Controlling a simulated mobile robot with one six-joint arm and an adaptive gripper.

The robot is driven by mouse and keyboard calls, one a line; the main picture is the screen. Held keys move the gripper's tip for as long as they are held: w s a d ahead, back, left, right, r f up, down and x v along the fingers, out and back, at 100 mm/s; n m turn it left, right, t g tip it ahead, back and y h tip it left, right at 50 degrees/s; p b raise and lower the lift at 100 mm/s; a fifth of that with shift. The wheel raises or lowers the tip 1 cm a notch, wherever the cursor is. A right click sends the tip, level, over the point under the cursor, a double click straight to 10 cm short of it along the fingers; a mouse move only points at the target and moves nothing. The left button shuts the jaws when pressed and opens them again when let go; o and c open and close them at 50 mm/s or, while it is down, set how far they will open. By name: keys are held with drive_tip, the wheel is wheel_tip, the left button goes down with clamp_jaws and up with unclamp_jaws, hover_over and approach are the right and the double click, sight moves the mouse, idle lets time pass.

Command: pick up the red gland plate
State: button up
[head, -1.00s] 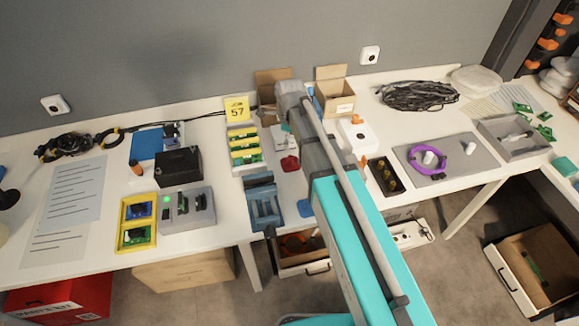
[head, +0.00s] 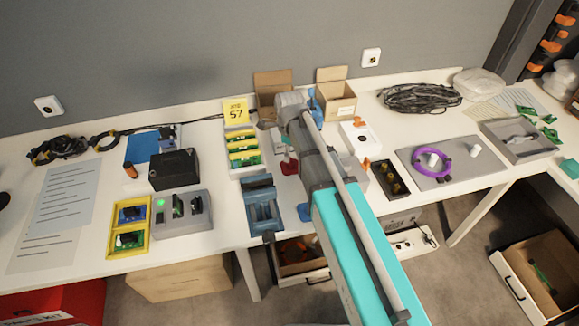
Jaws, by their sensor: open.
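A small red piece, which looks like the red gland plate (head: 289,167), lies on the white table just left of my grey arm link. It is small in the head view and partly covered by my arm, so its full outline cannot be told. My arm reaches up over the table from the lower right, and its far grey joint is in front of the open cartons. My gripper's fingers do not show; they are hidden behind or under the arm. I cannot tell how far they are from the red piece.
A blue fixture (head: 262,207) stands left of the red piece near the front edge. A yellow-edged rack of green boards (head: 243,150) is behind it. Open cartons (head: 336,95) stand at the back. A dark tray (head: 386,180) and a grey mat (head: 477,165) lie to the right.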

sight(291, 159)
drive_tip(key=f+b, duration=0.3)
drive_tip(key=shift+s+d+f, duration=0.15)
drive_tip(key=shift+s+d, duration=0.05)
drive_tip(key=shift+s, duration=0.05)
drive_tip(key=shift+f+b, duration=0.95)
drive_tip(key=shift+b, duration=0.2)
clamp_jaws()
